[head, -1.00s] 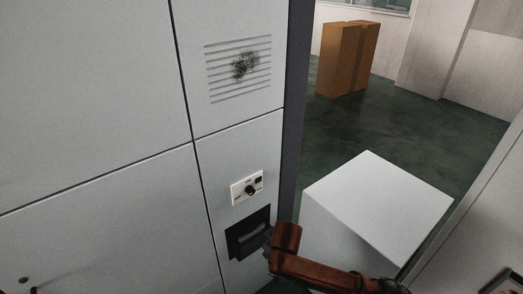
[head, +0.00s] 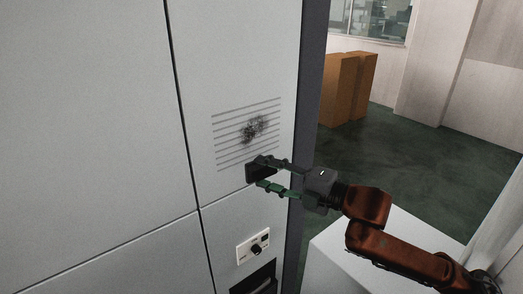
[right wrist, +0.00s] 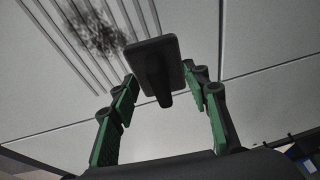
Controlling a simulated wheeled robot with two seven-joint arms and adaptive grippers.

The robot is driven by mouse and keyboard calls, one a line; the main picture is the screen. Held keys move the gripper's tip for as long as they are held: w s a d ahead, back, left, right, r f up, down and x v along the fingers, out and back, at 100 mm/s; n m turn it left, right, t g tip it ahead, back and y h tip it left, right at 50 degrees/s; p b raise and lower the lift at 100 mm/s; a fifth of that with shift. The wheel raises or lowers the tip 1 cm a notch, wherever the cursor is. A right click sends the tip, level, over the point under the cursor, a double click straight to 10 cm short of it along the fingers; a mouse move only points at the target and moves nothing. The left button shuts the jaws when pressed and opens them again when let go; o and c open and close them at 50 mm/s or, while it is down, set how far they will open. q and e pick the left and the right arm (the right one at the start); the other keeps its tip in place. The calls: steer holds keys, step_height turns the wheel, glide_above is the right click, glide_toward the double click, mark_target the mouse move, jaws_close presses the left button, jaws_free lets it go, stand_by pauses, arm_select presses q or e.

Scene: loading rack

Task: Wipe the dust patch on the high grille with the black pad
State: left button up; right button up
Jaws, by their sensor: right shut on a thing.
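The grille (head: 246,133) is a set of thin horizontal slots on the upper white wall panel. A dark speckled dust patch (head: 255,129) lies over its middle right; it also shows at the upper left of the right wrist view (right wrist: 97,33). My right gripper (head: 268,174) is shut on the black pad (head: 258,174), just below the dust patch at the grille's lower edge. In the right wrist view the pad (right wrist: 155,55) is a flat black plate with a handle between the green fingers. I cannot tell whether the pad touches the wall. My left gripper is not in view.
A white control plate with a knob (head: 254,247) and a dark recess (head: 253,279) are below the grille. A white box (head: 408,232) stands under my right arm. Orange-brown boxes (head: 341,88) stand farther back on open green floor.

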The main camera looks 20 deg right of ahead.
mark_target(234, 145)
steer(key=shift+n+y, duration=0.4)
steer(key=shift+y, duration=0.1)
steer(key=r, duration=0.3)
steer(key=s+r, duration=0.1)
steer(key=shift+a+r, duration=0.2)
steer(key=shift+a, duration=0.2)
steer(key=shift+w+a+r+p, duration=0.1)
steer(key=shift+w+a+p, duration=0.05)
steer(key=shift+w+p, duration=0.2)
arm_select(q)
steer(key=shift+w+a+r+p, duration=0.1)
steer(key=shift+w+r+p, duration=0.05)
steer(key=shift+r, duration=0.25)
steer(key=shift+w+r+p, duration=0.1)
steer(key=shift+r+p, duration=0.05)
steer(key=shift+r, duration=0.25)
arm_select(e)
steer(key=w, duration=0.1)
steer(key=w+a, duration=0.1)
steer(key=w, duration=0.2)
steer(key=shift+w+a, duration=0.4)
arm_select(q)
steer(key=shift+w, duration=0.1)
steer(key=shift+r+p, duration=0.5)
arm_select(e)
steer(key=shift+w+a, duration=0.3)
steer(key=shift+w, duration=0.6)
